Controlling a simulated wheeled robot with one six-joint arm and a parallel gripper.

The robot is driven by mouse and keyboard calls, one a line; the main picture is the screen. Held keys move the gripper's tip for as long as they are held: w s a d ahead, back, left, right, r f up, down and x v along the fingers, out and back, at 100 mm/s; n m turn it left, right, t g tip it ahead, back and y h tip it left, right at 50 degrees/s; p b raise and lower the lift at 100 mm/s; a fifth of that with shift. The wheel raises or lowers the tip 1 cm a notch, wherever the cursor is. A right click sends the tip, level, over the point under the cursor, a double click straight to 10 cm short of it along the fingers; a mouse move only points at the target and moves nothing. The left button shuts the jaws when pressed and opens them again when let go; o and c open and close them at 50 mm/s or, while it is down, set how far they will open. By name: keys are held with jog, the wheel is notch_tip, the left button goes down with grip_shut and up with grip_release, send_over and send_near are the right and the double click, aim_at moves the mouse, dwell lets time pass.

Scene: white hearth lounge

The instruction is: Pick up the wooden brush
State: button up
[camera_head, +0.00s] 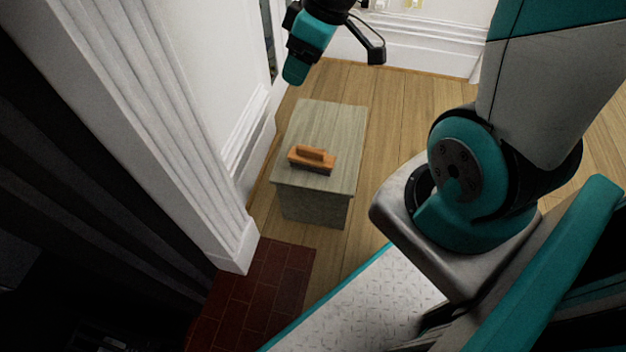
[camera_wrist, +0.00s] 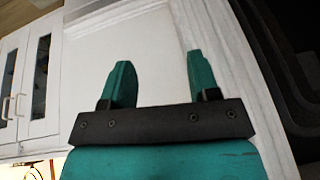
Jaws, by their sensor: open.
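The wooden brush (camera_head: 312,159) is orange-brown with a raised handle and a dark underside. It lies on top of a small grey-green wooden table (camera_head: 330,117), near the table's front edge. My gripper (camera_head: 293,75) is in the upper middle of the head view, above and beyond the table and well apart from the brush. In the wrist view my gripper (camera_wrist: 160,78) shows two teal fingers spread apart with nothing between them. The brush does not show in the wrist view.
A white fluted pilaster (camera_head: 150,110) and wall stand close to the table's left. Red brick hearth tiles (camera_head: 262,290) lie in front. Wooden floor (camera_head: 400,115) is clear to the table's right. The wrist view shows a white cabinet with glass doors (camera_wrist: 40,75).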

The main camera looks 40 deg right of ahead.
jog(key=t+h+b, duration=0.1)
jog(key=b, duration=1)
send_near(312, 149)
jog(key=b+x, duration=0.1)
jog(key=b, duration=0.1)
jog(key=b+x, duration=0.3)
jog(key=b, duration=0.1)
jog(key=shift+s+a+f, duration=0.1)
jog(key=shift+s+f, duration=0.15)
jog(key=shift+f, duration=0.1)
jog(key=b+x, duration=0.1)
jog(key=x, duration=0.1)
jog(key=b+x, duration=0.3)
jog(key=x, duration=0.1)
jog(key=shift+w, duration=0.35)
jog(key=shift+r, duration=0.15)
grip_shut()
jog(key=shift+r, duration=0.1)
notch_tip(312, 149, up, 20)
jog(key=p, duration=1)
